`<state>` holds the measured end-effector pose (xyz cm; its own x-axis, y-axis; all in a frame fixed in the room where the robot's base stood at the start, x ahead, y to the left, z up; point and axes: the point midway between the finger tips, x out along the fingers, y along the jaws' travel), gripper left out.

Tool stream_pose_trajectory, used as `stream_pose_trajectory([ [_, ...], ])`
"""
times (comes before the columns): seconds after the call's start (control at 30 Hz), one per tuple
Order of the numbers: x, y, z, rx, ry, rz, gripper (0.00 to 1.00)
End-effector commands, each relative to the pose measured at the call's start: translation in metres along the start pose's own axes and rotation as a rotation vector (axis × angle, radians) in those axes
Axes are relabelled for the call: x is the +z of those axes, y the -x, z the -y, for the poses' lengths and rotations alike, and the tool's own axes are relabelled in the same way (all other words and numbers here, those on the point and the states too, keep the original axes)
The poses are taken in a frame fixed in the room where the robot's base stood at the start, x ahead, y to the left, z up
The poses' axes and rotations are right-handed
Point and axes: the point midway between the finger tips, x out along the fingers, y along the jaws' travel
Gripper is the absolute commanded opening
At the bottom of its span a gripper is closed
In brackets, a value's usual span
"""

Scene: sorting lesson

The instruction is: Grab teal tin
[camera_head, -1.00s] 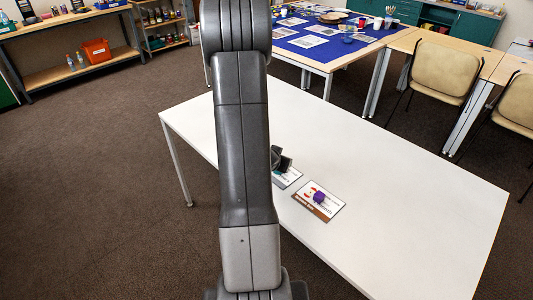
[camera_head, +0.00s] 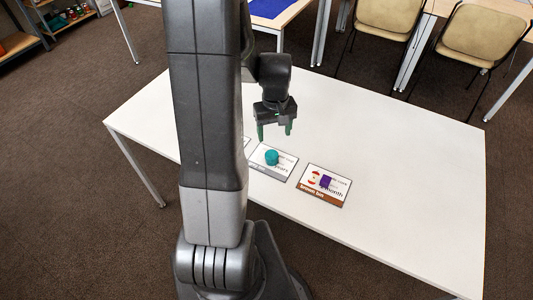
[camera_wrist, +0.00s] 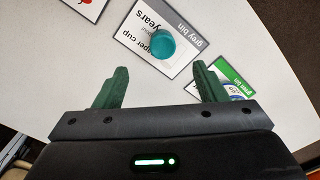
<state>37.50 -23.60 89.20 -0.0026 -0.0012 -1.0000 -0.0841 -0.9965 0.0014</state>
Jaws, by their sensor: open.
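The teal tin (camera_head: 272,157) stands on a card with a grey band (camera_head: 260,168) on the white table. It also shows in the wrist view (camera_wrist: 161,44), on the card marked "grey bin", a little ahead of my fingers. My gripper (camera_head: 274,134) is above the table, behind the tin in the head view. In the wrist view my gripper (camera_wrist: 158,78) has its two green fingers wide apart with nothing between them. The tin is beyond the fingertips, roughly centred between their lines.
A brown-banded card (camera_head: 322,196) with a purple block (camera_head: 325,181) lies to the right of the tin. A green bin card (camera_wrist: 232,80) lies near my right finger in the wrist view. The white table (camera_head: 400,200) is otherwise clear. Chairs (camera_head: 390,17) stand behind it.

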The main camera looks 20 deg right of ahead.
Motion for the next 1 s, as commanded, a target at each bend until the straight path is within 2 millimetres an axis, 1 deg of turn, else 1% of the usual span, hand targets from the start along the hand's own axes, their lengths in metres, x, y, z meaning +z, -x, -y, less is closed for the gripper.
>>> stream_pose_trajectory([
  [0.03,0.001,-0.011,0.001,-0.002,0.0,0.005,0.65],
  [0.1,0.0,-0.023,0.001,-0.003,0.0,0.004,0.65],
  [0.3,-0.001,-0.055,0.001,-0.003,0.0,0.002,0.65],
  [0.4,-0.001,-0.064,0.001,-0.002,0.0,0.0,0.65],
  [0.67,-0.003,-0.075,0.002,-0.002,0.0,0.0,0.65],
  [0.9,-0.009,-0.102,0.004,-0.002,0.0,0.0,0.65],
  [1.0,-0.009,-0.113,0.004,-0.002,0.0,-0.001,0.65],
])
